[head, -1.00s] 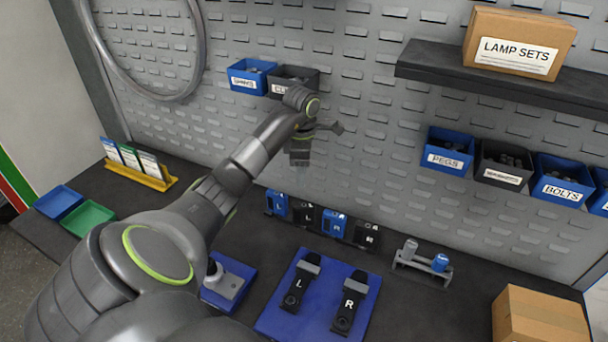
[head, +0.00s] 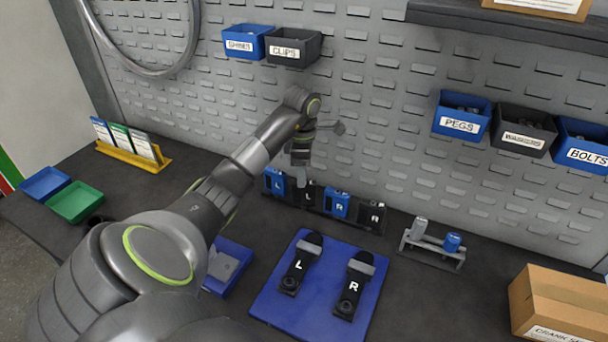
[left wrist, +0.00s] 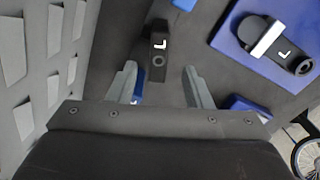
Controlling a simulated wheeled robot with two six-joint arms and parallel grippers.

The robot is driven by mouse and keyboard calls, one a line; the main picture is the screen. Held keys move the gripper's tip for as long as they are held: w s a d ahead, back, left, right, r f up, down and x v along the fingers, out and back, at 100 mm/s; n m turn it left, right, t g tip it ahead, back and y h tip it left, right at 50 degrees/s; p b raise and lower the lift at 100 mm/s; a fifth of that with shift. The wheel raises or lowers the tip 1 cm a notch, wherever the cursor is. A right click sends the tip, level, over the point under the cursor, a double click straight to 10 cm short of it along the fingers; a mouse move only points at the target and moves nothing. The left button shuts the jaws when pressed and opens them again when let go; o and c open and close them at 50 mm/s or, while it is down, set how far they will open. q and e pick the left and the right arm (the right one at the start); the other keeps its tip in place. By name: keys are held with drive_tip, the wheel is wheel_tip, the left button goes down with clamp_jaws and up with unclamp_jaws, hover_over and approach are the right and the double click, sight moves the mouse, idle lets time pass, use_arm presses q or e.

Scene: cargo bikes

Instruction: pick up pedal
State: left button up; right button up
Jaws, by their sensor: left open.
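A row of small blocks that look like pedals stands at the foot of the wall: a blue L (head: 275,181), a black L (head: 308,194), a blue R (head: 337,204) and a black R (head: 372,216). My left gripper (head: 302,178) is open and points down over the left part of this row, partly hiding it. In the left wrist view the black L pedal (left wrist: 158,48) shows between and beyond the two spread fingers (left wrist: 163,80). The blue L pedal (left wrist: 138,91) is mostly hidden behind one finger. My right gripper is out of view.
A blue mat (head: 325,283) holds two black crank arms marked L and R. A blue tray (head: 240,262) is partly behind my arm. A small rack (head: 432,252) with two cylinders and a cardboard box (head: 565,302) stand right. Bins (head: 292,46) hang on the wall above.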

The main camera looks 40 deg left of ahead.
sight(304, 195)
use_arm(q)
drive_tip(key=shift+f+b, duration=0.35)
drive_tip(key=shift+f, duration=0.15)
drive_tip(key=f+b, duration=0.1)
drive_tip(key=f, duration=0.1)
drive_tip(key=f+b, duration=0.1)
drive_tip(key=f, duration=0.1)
drive_tip(key=shift+w+d, duration=0.1)
drive_tip(key=shift+w, duration=0.1)
clamp_jaws()
